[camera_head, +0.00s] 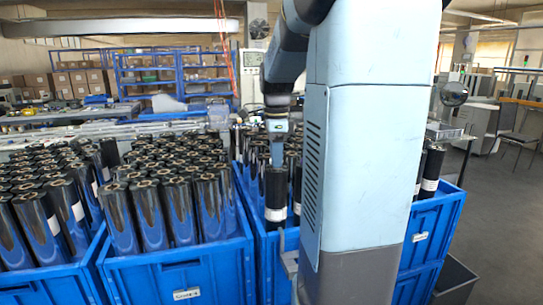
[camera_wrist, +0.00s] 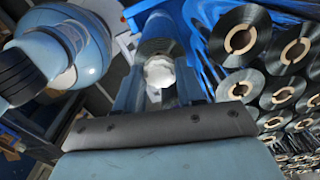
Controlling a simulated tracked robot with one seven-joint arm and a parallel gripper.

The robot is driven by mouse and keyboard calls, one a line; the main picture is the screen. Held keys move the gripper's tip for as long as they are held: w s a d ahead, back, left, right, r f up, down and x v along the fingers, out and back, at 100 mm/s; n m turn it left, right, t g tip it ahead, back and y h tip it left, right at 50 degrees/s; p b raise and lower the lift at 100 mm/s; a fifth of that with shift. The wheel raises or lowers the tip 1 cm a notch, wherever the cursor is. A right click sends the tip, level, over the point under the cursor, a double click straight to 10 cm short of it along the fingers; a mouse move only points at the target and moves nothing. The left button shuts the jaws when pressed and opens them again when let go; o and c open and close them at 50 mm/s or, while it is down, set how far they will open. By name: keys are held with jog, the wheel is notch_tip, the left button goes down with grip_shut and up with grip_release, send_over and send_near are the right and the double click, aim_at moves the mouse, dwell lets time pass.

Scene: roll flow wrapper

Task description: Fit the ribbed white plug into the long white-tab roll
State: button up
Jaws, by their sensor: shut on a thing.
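The ribbed white plug (camera_wrist: 160,72) shows pale and round between the fingers of my gripper (camera_wrist: 160,88), which is shut on it. Its ribs are not clear at this size. Just beyond it, in line with the fingers, is the end of a dark roll (camera_wrist: 160,30). In the head view a long black roll (camera_head: 275,186) with a white tab (camera_head: 275,214) low on its side stands upright directly below my gripper (camera_head: 277,158). The plug is too small to make out there. I cannot tell whether it touches the roll or is inside its core.
Blue crates full of upright black rolls stand at left (camera_head: 180,275) and right (camera_head: 428,217). In the wrist view, rolls with tan cores (camera_wrist: 240,40) crowd the right side. A grey bin (camera_head: 455,280) stands on the floor at right, where the floor is open.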

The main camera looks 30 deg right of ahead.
jog(key=shift+f, duration=0.5)
jog(key=o, duration=0.9)
jog(key=shift+r, duration=0.1)
notch_tip(320, 180, up, 11)
jog(key=shift+s, duration=0.15)
dwell(0.8)
dwell(0.4)
jog(key=s+a+f+n+t, duration=0.2)
jog(key=s+a+f+n, duration=0.2)
jog(key=s+a+n, duration=0.4)
jog(key=s+a+f+n+t, duration=0.3)
jog(key=s+a+f+n, duration=0.2)
jog(key=n, duration=1)
jog(key=s+a, duration=0.3)
jog(key=a, duration=0.1)
jog(key=shift+s+a+f+t, duration=0.2)
jog(key=shift+s+f+t, duration=0.1)
jog(key=shift+s, duration=0.05)
